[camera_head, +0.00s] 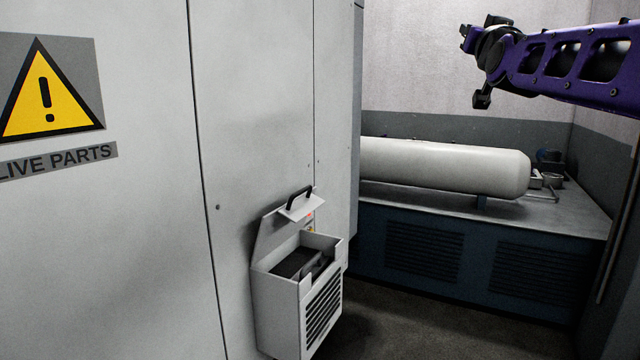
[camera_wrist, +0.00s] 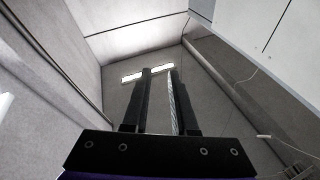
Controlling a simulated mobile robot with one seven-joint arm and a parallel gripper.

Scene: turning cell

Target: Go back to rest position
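My purple arm comes in from the upper right in the head view. Its dark end, with my gripper, is raised in the air above the blue-grey bench (camera_head: 575,216). The fingers are hard to make out there. In the wrist view my gripper (camera_wrist: 161,76) points up toward a corner of the ceiling. Its two dark fingers stand apart with grey wall showing between them. A pale textured strip runs along the inner side of the right finger. I see no object held between them.
A white cylindrical tank (camera_head: 445,167) lies on the bench. At the left stands a tall grey cabinet (camera_head: 255,110) with a live parts warning sign (camera_head: 42,92). An open grey box (camera_head: 300,310) with a raised lid hangs on it. Dark floor (camera_head: 420,330) is clear before the bench.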

